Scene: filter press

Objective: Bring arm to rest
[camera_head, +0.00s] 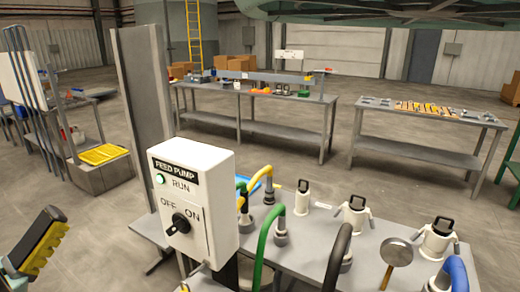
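A black and yellow ribbed part (38,243) shows at the lower left edge, close to the camera. It looks like one finger of my gripper, raised clear of the floor and tilted. The rest of the gripper and most of the arm are outside the picture, so its opening and anything between the fingers are hidden. It appears apart from the white feed pump box (212,190), which stands to its right. The box has a black OFF/ON knob (181,223) and a lit green RUN lamp (160,179).
A near bench (315,240) carries colored hoses, white capped fittings (355,215) and a round-headed tool (396,252). A grey post (148,115) stands behind the box. Two worktables (215,93) (420,150) stand farther back. Open floor (85,215) shows at left.

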